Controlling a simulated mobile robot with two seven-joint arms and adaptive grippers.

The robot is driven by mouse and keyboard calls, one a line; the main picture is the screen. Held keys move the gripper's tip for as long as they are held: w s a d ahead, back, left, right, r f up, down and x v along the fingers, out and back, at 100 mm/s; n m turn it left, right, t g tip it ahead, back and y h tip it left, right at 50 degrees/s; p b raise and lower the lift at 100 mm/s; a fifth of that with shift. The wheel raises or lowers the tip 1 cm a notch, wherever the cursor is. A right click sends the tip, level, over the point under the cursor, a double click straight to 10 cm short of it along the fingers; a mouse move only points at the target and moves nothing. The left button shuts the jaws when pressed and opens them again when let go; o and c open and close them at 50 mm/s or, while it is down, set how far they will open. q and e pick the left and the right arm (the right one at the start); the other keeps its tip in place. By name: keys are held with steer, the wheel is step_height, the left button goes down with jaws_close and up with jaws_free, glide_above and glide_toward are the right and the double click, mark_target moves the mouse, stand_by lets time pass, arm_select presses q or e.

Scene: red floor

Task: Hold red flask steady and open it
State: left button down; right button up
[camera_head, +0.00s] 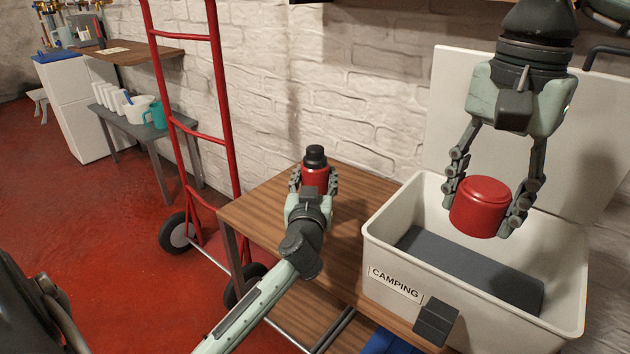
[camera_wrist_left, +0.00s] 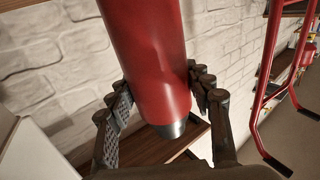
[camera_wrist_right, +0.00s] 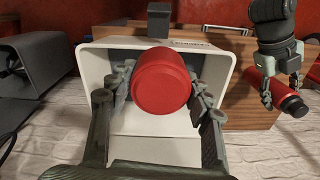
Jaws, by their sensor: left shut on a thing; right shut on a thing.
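The red flask (camera_head: 315,176) with a black top stands over the wooden table, and my left gripper (camera_head: 314,183) is shut around its body. It also fills the middle of the left wrist view (camera_wrist_left: 150,60), between the two fingers. My right gripper (camera_head: 492,205) is shut on the red cap (camera_head: 480,208), a short, wide cup-like piece apart from the flask. It holds the cap above the white box. The right wrist view shows the cap (camera_wrist_right: 161,82) between the fingers, with the flask (camera_wrist_right: 291,105) in my left gripper at the right.
The white box (camera_head: 378,250) labelled CAMPING stands open on the wooden table (camera_head: 262,213), with a dark grey block (camera_head: 470,268) inside. A red hand truck (camera_head: 228,110) stands left of the table against the white brick wall. A grey bench with containers is further back.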

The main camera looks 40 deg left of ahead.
arm_select(q)
steer(key=c, duration=0.6)
jaws_free()
steer(key=shift+c, duration=0.2)
